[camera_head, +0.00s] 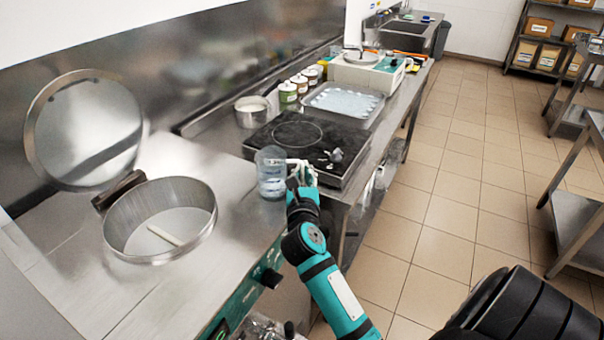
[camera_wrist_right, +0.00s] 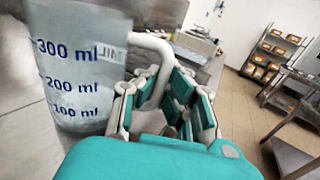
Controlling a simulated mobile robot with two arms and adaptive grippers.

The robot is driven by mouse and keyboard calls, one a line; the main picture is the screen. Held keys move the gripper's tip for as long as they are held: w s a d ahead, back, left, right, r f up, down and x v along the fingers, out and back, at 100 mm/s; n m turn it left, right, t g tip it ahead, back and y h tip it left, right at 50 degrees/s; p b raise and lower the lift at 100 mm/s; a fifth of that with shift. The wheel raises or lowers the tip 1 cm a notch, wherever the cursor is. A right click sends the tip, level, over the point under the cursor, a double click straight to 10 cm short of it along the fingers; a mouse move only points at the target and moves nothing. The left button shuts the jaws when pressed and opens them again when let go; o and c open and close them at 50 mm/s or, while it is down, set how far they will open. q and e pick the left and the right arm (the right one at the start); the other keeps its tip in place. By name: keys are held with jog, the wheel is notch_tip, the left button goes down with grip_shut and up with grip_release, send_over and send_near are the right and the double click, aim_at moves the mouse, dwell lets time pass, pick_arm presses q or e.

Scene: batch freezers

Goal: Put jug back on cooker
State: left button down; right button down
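The jug (camera_head: 271,172) is clear plastic with a white handle (camera_head: 298,162). It stands upright on the steel counter, just left of the black cooker (camera_head: 345,168). In the right wrist view the jug (camera_wrist_right: 75,75) fills the left side, with its 100, 200 and 300 ml marks showing. My right gripper (camera_head: 301,180) is at the handle side of the jug. In the wrist view the right gripper (camera_wrist_right: 155,98) has its fingers apart, with the handle (camera_wrist_right: 160,58) reaching down between them. My left gripper is not in view.
A round pan (camera_head: 113,236) with a raised lid (camera_head: 85,130) is set in the counter at the left. A steel pot (camera_head: 252,112), several jars (camera_head: 288,93) and a metal tray (camera_head: 368,118) stand behind the cooker.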

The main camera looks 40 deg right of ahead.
jog(key=shift+f, duration=0.15)
jog(key=shift+f, duration=0.15)
jog(key=c, duration=1.5)
grip_release()
jog(key=shift+r, duration=0.25)
jog(key=shift+b+v, duration=1.55)
jog(key=shift+v, duration=4.5)
